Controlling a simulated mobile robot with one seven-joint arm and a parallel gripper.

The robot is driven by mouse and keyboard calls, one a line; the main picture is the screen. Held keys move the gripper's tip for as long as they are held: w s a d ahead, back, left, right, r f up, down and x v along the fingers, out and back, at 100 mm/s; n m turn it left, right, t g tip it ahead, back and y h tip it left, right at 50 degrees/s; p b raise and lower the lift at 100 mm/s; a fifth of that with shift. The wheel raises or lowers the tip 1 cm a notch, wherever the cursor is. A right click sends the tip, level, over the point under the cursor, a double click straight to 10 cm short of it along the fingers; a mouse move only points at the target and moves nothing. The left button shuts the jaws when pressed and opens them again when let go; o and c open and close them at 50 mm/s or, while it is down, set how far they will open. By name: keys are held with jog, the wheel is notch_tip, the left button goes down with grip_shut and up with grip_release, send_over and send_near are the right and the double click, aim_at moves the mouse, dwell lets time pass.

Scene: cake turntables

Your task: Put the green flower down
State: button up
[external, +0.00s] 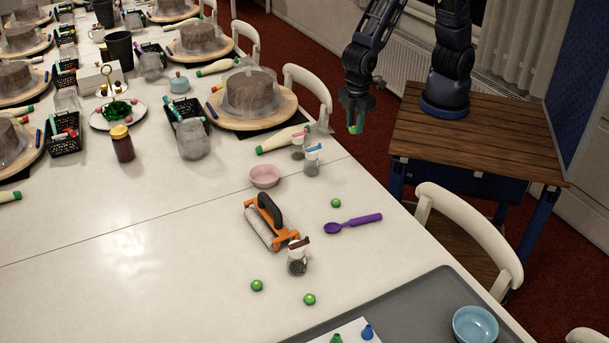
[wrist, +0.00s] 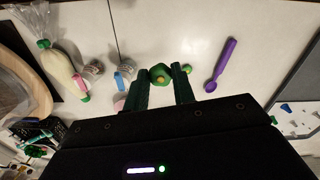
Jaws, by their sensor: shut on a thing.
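My gripper (external: 356,113) hangs at the right, above the gap between the long white table and my wooden stand. It is shut on a green flower (external: 355,128), held at the fingertips and clear of any surface. In the wrist view my gripper (wrist: 160,82) has the green flower (wrist: 159,73), with a yellowish centre, between its two dark fingers. Similar small green pieces lie on the table: one near the purple scoop (external: 336,203) and two farther forward (external: 257,285) (external: 309,299).
The white table (external: 150,240) has wide bare areas. An orange-framed roller (external: 268,224), a pink bowl (external: 265,176), shakers (external: 297,258) and a grey tray (external: 425,300) stand on it. A white chair (external: 308,85) is near my gripper. Cakes on turntables (external: 252,107) stand farther back.

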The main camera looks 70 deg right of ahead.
jog(key=shift+w+a+r, duration=0.15)
jog(key=shift+w+r, duration=0.15)
jog(key=w+a, duration=0.5)
jog(key=w, duration=0.5)
jog(key=n, duration=0.1)
send_over(231, 173)
notch_tip(231, 173, down, 20)
jog(key=shift+r, duration=0.15)
jog(key=o, duration=0.9)
